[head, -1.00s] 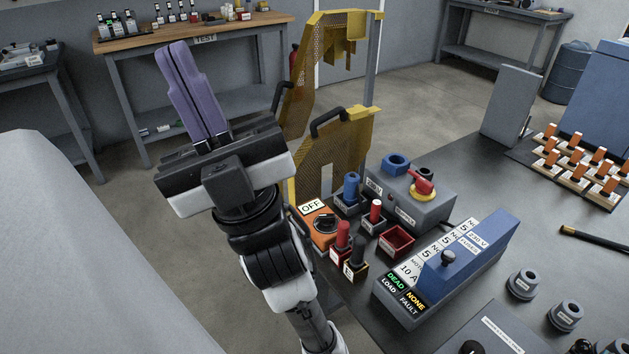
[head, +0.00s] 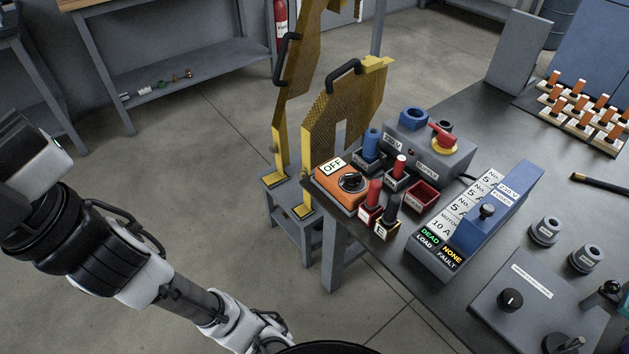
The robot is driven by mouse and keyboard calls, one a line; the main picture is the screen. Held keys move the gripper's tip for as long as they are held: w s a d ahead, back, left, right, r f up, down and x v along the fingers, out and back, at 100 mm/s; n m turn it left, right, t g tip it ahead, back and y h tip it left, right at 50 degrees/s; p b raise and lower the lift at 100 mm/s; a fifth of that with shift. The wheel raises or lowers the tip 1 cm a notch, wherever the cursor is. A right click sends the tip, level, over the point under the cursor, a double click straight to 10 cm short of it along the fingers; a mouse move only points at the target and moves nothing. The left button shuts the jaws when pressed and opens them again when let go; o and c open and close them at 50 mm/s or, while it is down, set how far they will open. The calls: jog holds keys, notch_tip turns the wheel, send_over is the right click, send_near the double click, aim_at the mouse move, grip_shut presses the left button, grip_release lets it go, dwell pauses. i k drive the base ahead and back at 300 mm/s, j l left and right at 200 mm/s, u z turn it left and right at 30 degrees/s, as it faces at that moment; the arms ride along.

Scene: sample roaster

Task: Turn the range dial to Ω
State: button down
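An orange meter box (head: 334,189) with a display reading OFF (head: 333,166) stands at the near left corner of the dark bench. Its round black dial (head: 352,182) is on the top face, right of the display. The dial's markings are too small to read. My gripper (head: 30,155) is at the left edge of the picture, well left of the meter and apart from it. Only part of its body shows; its fingers are outside the picture, so I cannot see whether they are open or shut.
Red and black probe handles (head: 374,192) stand in holders right of the meter. A yellow mesh guard (head: 345,115) stands behind the meter.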

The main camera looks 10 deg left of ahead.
aim_at(351, 179)
jog(key=i+l+u, duration=0.15)
jog(key=l+u, duration=0.25)
jog(key=i+l+u, duration=0.15)
jog(key=l+u, duration=0.15)
jog(key=u, duration=0.15)
